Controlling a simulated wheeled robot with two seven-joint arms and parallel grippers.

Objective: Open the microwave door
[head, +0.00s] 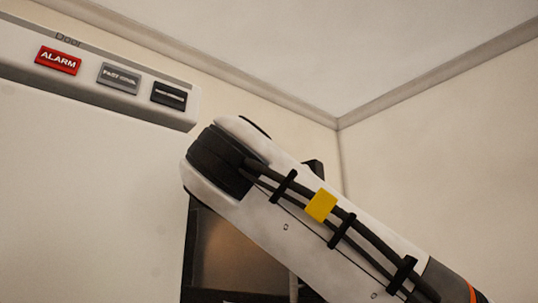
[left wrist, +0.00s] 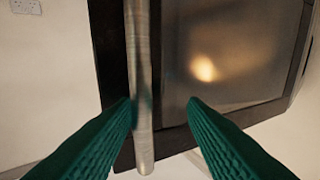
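The microwave (left wrist: 240,60) fills the middle and right of the left wrist view, with a dark frame and a glossy window that shows a bright reflection. Its long silver bar handle (left wrist: 140,60) runs up and down along the door. My left gripper (left wrist: 162,102) is open, with two green ribbed fingers pointing at the door. The handle's lower part shows between the fingers, close to the left fingertip; I cannot tell whether they touch. In the head view part of the microwave (head: 235,258) shows behind my arm link, which hides the rest. My right gripper is in neither view.
A tall white appliance (head: 90,190) with a button panel, including a red ALARM button (head: 58,60), stands at the left of the head view. Pale walls meet in the corner behind. A wall socket (left wrist: 25,6) shows in the left wrist view.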

